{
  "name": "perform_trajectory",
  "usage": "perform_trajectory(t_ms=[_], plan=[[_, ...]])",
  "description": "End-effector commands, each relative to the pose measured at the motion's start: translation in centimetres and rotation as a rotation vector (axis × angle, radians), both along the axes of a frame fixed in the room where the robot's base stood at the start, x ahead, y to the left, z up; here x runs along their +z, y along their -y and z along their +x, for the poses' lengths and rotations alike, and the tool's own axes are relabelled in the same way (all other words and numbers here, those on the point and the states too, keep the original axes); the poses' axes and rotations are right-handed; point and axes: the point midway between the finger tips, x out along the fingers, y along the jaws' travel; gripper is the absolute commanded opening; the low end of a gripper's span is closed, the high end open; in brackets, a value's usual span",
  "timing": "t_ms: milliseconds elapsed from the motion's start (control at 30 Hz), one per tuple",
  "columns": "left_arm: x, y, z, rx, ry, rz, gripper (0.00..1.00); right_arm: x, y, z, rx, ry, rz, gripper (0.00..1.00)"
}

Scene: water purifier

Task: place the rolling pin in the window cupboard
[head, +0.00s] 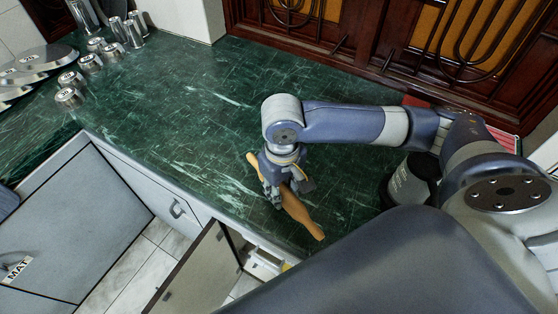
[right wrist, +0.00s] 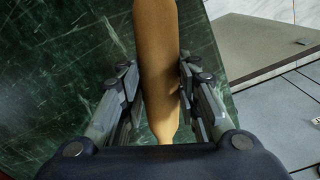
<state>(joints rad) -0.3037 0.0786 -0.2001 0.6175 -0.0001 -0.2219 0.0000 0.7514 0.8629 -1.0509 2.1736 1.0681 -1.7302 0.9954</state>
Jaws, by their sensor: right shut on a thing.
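A tan wooden rolling pin (head: 296,208) is at the front edge of the green marble counter in the head view. My right gripper (head: 286,190) is over it from above, with its fingers shut on the pin's middle. In the right wrist view the pin (right wrist: 157,70) runs lengthwise between the two fingers (right wrist: 158,95). Whether the pin touches the counter I cannot tell. A dark red wooden unit with patterned yellow panels (head: 440,30) stands along the back; whether it is the window cupboard is unclear. My left gripper is not in view.
The green counter (head: 190,110) is mostly clear. Several metal cups (head: 90,62) and stacked plates (head: 40,60) stand at the far left. A dark container (head: 408,182) is beside my right arm. A lower cabinet door (head: 200,275) stands open below the counter's front edge.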

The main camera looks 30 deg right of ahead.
Motion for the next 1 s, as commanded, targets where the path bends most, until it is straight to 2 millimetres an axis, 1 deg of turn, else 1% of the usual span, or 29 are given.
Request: perform_trajectory(t_ms=[33, 100, 167, 300, 400, 533, 633, 700, 800, 1000], plan=[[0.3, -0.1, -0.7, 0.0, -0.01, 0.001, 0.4, 0.1, 0.7, 1.5, -0.007, 0.001, -0.002, 0.02], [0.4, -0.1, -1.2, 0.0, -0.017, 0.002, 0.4, -0.1, 1.4, 3.1, -0.006, 0.0, -0.001, 0.02], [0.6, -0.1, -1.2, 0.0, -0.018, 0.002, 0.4, -0.2, 2.1, 4.6, -0.005, 0.0, -0.001, 0.02], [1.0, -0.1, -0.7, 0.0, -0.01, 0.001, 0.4, -0.5, 3.3, 7.3, -0.004, 0.0, -0.001, 0.02], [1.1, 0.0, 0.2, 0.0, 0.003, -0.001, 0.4, -0.7, 3.8, 8.5, -0.001, 0.0, 0.001, 0.02], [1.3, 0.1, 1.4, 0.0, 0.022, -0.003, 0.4, -1.0, 4.1, 9.1, 0.001, -0.002, 0.001, 0.02], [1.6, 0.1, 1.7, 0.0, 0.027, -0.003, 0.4, -2.2, 4.2, 9.1, 0.002, -0.004, -0.001, 0.02], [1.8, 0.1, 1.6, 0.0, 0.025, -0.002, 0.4, -3.2, 4.1, 9.0, 0.002, -0.004, 0.0, 0.02], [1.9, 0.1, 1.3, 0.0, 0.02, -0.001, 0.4, -4.2, 4.2, 9.1, 0.001, -0.002, 0.0, 0.02], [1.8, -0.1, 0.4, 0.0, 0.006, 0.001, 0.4, -4.4, 4.2, 9.1, 0.002, 0.0, 0.0, 0.02]])
